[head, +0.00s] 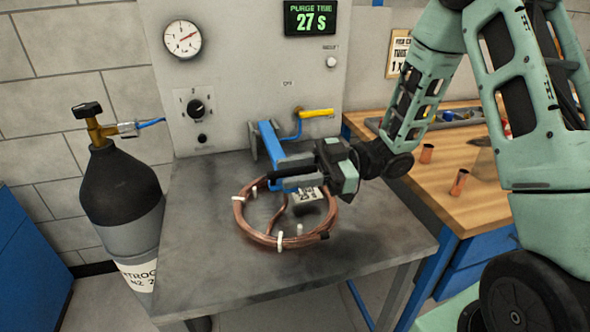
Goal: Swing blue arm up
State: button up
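The blue arm (268,138) is a flat bar fixed at a grey bracket on the upright panel. It slopes down and forward over the bench. My gripper (275,180) reaches in from the right at the arm's lower end, and its dark finger crosses in front of the blue. The fingers overlap the blue part, so I cannot tell whether they are shut on it or only beside it. A copper tube coil (262,237) with white ties lies on the bench below my gripper. A small white tag (308,194) with dark print shows just under the gripper.
The grey metal bench (200,250) is clear around the coil. A dark gas cylinder (115,190) stands at left. A wooden bench (450,170) with copper fittings (459,182) is at right.

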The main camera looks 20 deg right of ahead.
grip_shut()
jog(key=shift+r, duration=0.15)
